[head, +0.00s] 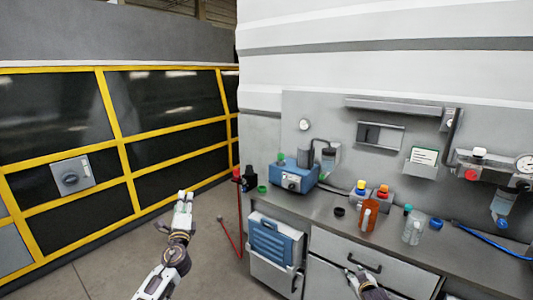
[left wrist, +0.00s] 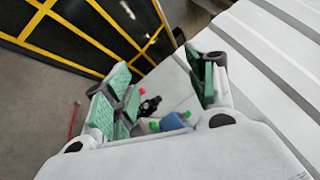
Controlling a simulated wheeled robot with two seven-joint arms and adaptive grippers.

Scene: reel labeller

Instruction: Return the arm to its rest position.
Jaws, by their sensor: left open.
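My left gripper (head: 185,197) is raised over open floor in the head view, left of the bench and apart from it. In the left wrist view its green-padded fingers (left wrist: 165,85) are spread wide, with nothing held between them. My right gripper (head: 357,275) shows at the bottom of the head view, in front of the grey drawers. It is small there, and I cannot tell its jaw state or whether it touches the drawer front.
The grey bench (head: 325,208) holds a blue device (head: 292,176), an orange bottle (head: 369,215), a clear bottle (head: 413,228) and small caps. A blue bin (head: 272,245) is at its left front. A yellow-framed barrier (head: 129,170) stands left. Floor between is mostly clear, beside a red rod (head: 229,238).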

